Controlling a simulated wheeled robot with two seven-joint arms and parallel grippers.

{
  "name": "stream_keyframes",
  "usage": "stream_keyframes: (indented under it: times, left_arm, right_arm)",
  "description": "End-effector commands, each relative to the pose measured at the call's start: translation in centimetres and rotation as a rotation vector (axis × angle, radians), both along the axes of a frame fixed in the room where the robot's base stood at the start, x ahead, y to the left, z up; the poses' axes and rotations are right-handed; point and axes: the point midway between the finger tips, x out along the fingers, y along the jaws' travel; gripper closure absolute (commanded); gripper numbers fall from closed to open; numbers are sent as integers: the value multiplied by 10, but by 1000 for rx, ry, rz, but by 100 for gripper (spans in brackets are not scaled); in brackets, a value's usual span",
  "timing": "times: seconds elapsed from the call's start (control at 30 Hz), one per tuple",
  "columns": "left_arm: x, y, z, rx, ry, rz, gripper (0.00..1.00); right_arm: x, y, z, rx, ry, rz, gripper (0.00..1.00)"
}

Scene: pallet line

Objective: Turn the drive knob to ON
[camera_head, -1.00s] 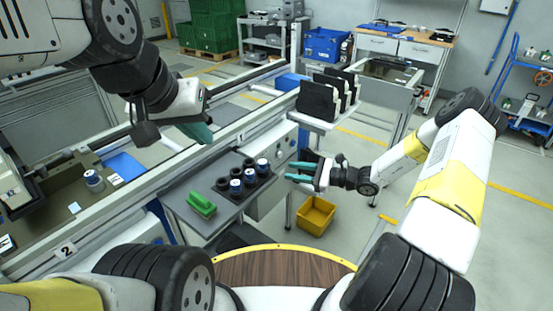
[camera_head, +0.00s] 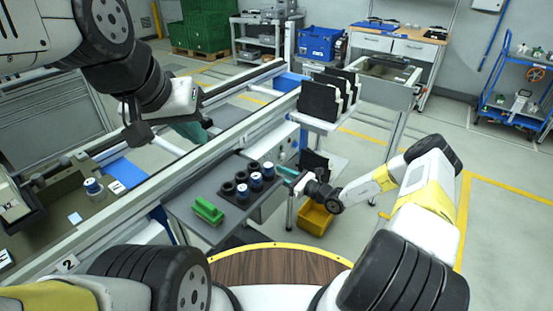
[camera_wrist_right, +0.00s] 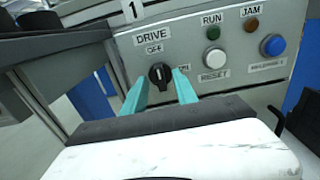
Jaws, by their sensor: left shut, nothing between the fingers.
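The drive knob (camera_wrist_right: 160,74) is a round black knob with a raised grip on a grey control panel, under the labels DRIVE and OFF. Its white mark points about upright, toward OFF. A second label right of it is partly hidden by a finger. My right gripper (camera_wrist_right: 161,80) is open, its teal fingertips left and right of the knob; contact cannot be told. In the head view the right gripper (camera_head: 287,175) is at the panel by the small table, its tips partly hidden. My left gripper (camera_head: 193,130) is shut and empty above the conveyor rail.
The grey side table (camera_head: 185,205) holds a green block (camera_head: 208,210) and several cylinders. A yellow bin (camera_head: 315,220) stands below.

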Motion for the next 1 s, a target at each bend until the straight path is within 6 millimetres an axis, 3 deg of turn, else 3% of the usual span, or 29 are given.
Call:
stream_keyframes:
  times: [0.4,0.57,1.0]
  left_arm:
    - [0,0,0,0,0,0,100]
    - [0,0,0,0,0,0,100]
    - [0,0,0,0,0,0,100]
  right_arm:
    - [7,8,0,-1,1,-1,67]
    - [6,8,0,-1,1,-1,99]
    - [6,8,0,20,29,-1,100]
